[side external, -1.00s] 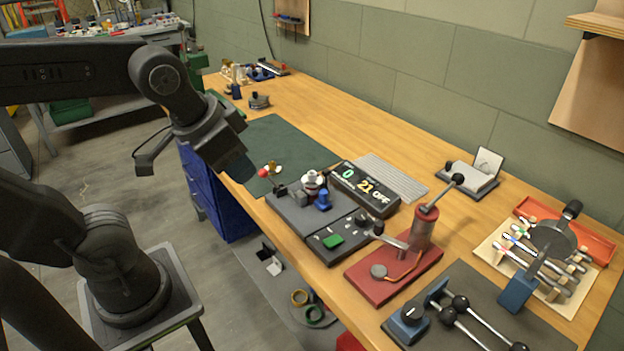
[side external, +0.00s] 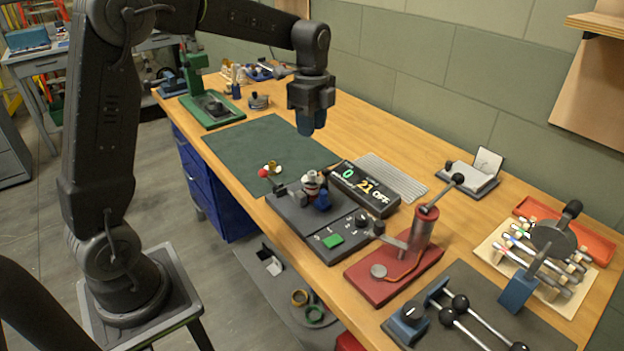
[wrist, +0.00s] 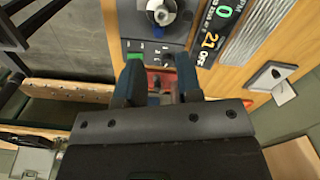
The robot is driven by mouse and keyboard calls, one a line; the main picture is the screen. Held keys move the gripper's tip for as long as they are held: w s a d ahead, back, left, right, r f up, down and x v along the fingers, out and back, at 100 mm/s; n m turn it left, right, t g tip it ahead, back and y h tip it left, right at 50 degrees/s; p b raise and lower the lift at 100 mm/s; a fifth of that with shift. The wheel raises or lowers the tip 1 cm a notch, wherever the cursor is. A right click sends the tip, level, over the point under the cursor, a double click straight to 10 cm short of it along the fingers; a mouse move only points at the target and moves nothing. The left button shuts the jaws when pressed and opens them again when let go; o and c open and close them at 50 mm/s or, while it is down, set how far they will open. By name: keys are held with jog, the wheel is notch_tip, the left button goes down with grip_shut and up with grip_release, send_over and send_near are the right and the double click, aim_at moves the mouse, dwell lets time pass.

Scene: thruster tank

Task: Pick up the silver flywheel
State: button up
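My gripper (side external: 312,122) is above the workbench, pointing down over the back edge of the green mat, apart from everything. In the wrist view its two fingers (wrist: 159,82) are spread with nothing held between them. A round silver piece with a reddish band (side external: 312,180) stands on the dark control panel (side external: 290,208), beside a blue block. I cannot tell for sure that it is the silver flywheel. A round silver-centred part also shows at the top of the wrist view (wrist: 161,12).
A display (side external: 362,190) reading 0 and 21 OFF stands right of the panel. A red base with an upright cylinder (side external: 422,228) is nearer. Small coloured pieces (side external: 271,169) lie on the green mat (side external: 240,150), otherwise clear. A green press (side external: 205,95) stands at the far left.

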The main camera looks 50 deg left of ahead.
aim_at(311, 175)
notch_tip(311, 175, down, 12)
jog(key=shift+f, duration=0.2)
dwell(0.4)
grip_shut()
